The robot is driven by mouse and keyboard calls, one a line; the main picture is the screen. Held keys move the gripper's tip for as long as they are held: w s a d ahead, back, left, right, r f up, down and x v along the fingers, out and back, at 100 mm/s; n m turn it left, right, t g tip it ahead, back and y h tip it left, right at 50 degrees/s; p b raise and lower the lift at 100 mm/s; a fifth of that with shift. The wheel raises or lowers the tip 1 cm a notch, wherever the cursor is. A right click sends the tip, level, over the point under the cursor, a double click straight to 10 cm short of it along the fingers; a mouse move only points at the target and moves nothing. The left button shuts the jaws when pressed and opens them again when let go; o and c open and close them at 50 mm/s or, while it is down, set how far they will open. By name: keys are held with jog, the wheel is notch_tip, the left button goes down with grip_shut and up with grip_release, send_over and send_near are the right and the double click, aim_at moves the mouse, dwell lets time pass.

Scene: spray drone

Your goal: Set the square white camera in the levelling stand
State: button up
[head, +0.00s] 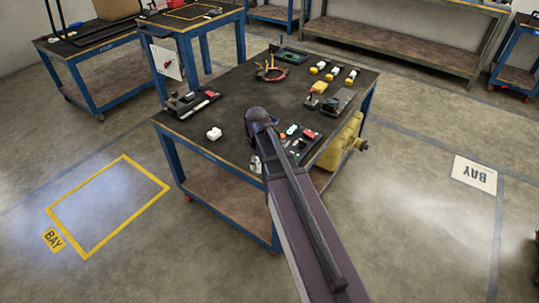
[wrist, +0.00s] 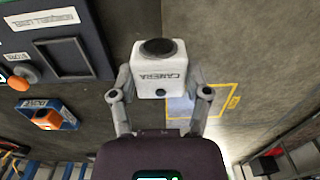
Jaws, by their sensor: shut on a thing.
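In the wrist view a square white camera (wrist: 152,62), with a dark round lens on top and CAMERA printed on its side, is between the fingers of my gripper (wrist: 160,85). The gripper is shut on it, one finger on each side. Floor shows behind it. In the head view my gripper is mostly hidden behind my arm near the table's front edge; a small pale part (head: 256,164) shows there. A dark panel with a square recess (wrist: 68,58) and white labels is left of the camera in the wrist view; I cannot tell whether it is the levelling stand.
The dark worktable (head: 235,95) bears a white block (head: 214,133), a black tray (head: 190,103), several yellow-and-white pieces (head: 333,72) and a board with coloured parts (head: 302,138). A yellow case (head: 343,140) is at its right side. A blue tray (wrist: 52,112) shows in the wrist view.

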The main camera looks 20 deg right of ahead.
jog(key=s+d+r+p, duration=0.1)
jog(key=s+d, duration=0.5)
jog(key=s, duration=0.1)
jog(key=shift+d+r, duration=0.25)
jog(key=shift+d, duration=0.1)
jog(key=w+d, duration=0.1)
jog(key=w, duration=0.4)
jog(key=w+f+b, duration=0.1)
jog(key=w, duration=0.4)
jog(key=w+d, duration=0.1)
jog(key=w, duration=0.4)
jog(key=shift+w+d+f, duration=0.25)
jog(key=shift+w+d, duration=0.05)
jog(key=shift+w, duration=0.05)
jog(key=shift+f, duration=0.15)
jog(key=shift+f+b, duration=1.6)
jog(key=shift+b, duration=0.3)
jog(key=shift+f, duration=0.15)
jog(key=o, duration=1.3)
jog(key=shift+c, duration=0.2)
